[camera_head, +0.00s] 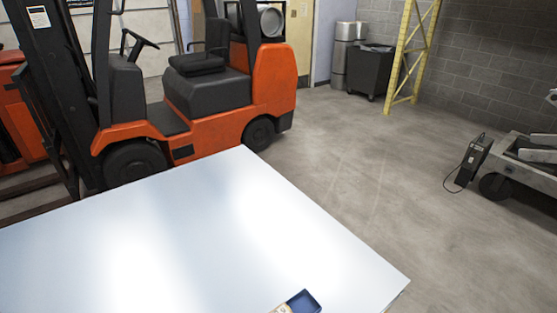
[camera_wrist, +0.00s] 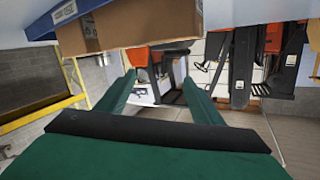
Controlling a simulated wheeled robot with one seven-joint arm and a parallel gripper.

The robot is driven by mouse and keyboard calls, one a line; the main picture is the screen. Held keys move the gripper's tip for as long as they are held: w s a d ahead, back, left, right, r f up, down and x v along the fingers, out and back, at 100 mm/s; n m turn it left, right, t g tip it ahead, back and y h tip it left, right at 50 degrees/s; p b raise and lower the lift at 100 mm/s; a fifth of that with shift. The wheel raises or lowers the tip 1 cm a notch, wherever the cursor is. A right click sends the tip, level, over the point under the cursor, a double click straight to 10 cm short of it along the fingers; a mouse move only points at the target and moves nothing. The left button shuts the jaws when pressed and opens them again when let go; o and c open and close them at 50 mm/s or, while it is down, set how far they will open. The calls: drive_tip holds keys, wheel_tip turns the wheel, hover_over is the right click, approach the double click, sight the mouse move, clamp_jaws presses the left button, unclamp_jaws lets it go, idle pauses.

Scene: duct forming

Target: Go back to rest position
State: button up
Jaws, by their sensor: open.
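My gripper (camera_wrist: 159,78) shows in the wrist view with two green fingers spread apart. The space between them is empty; the forklift shows in the background through it. The gripper does not show in the head view. A brown cardboard box (camera_wrist: 140,28) is at the top of the wrist view, beyond and apart from the fingers. A blue, open-topped piece (camera_head: 304,300) with a tan part beside it shows at the bottom edge of the head view, partly cut off. I cannot tell exactly what it is.
A large shiny pale sheet or tabletop (camera_head: 190,235) fills the lower left of the head view. An orange forklift (camera_head: 270,80) stands close behind it. A yellow rack frame (camera_head: 408,55), dark bin (camera_head: 370,72) and wheeled machine (camera_head: 525,160) stand farther off. The concrete floor (camera_head: 350,160) between is clear.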

drive_tip(key=s+d+f+h, duration=0.1)
drive_tip(key=s+d, duration=0.1)
drive_tip(key=s, duration=0.1)
drive_tip(key=s+d+f, duration=0.1)
drive_tip(key=s+d, duration=0.1)
drive_tip(key=s, duration=0.2)
drive_tip(key=s+d+f+h, duration=0.1)
drive_tip(key=s+d, duration=0.2)
drive_tip(key=s, duration=0.1)
drive_tip(key=shift+s+f+m+g+h, duration=0.1)
drive_tip(key=shift+s+m+g+h, duration=0.2)
drive_tip(key=shift+g, duration=0.1)
drive_tip(key=s+d+r+n, duration=0.1)
drive_tip(key=s+d+r, duration=0.1)
drive_tip(key=s+d, duration=0.3)
drive_tip(key=s, duration=0.4)
drive_tip(key=shift+d+n, duration=0.2)
drive_tip(key=shift+n, duration=0.2)
